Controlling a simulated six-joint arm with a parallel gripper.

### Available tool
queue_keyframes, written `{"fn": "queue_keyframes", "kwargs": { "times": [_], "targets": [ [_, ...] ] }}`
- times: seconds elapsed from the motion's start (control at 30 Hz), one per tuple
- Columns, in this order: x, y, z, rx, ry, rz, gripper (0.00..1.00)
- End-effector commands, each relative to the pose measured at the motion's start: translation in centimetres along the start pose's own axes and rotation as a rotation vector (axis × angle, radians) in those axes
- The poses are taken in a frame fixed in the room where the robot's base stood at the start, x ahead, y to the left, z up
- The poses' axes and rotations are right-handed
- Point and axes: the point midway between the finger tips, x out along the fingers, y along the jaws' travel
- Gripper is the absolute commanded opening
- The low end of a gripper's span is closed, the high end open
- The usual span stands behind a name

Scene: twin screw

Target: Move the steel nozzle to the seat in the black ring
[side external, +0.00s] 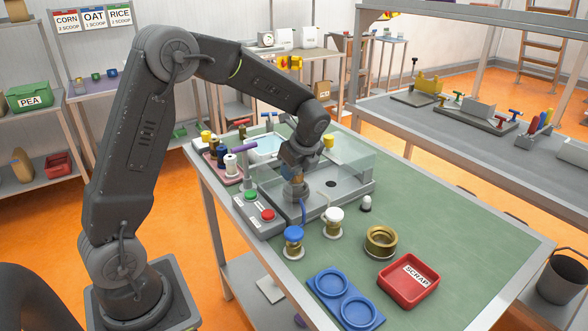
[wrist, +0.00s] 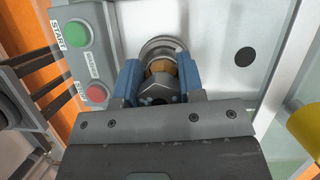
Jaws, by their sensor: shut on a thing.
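My gripper (side external: 296,189) is low over the grey machine on the green bench. In the wrist view its blue fingers (wrist: 159,72) are shut on a dark grey steel piece (wrist: 155,89), which looks like the steel nozzle. A brass-coloured part (wrist: 160,68) shows just beyond it, inside a round silver rim (wrist: 160,44). I cannot tell whether the nozzle touches the rim. In the side view the fingers hide most of the held piece. A flat black round spot (wrist: 244,56) lies on the plate to the right, also in the side view (side external: 331,183); whether it is the black ring is unclear.
Green and red buttons (wrist: 76,34) are left of the fingers. A clear guard (side external: 350,160) stands close behind. Blue-topped (side external: 293,236) and white-topped (side external: 333,216) pieces, a brass ring (side external: 381,243), a blue tray (side external: 344,298) and a red scrap tray (side external: 398,289) occupy the front. The bench's right side is clear.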

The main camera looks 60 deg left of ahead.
Motion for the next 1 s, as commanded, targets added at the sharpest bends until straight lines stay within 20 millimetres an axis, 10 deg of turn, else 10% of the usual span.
{"fn": "queue_keyframes", "kwargs": {
  "times": [1.0],
  "targets": [
    [1.5,0.0,-0.6,0.0,0.0,-0.001,0.07]
  ]
}}
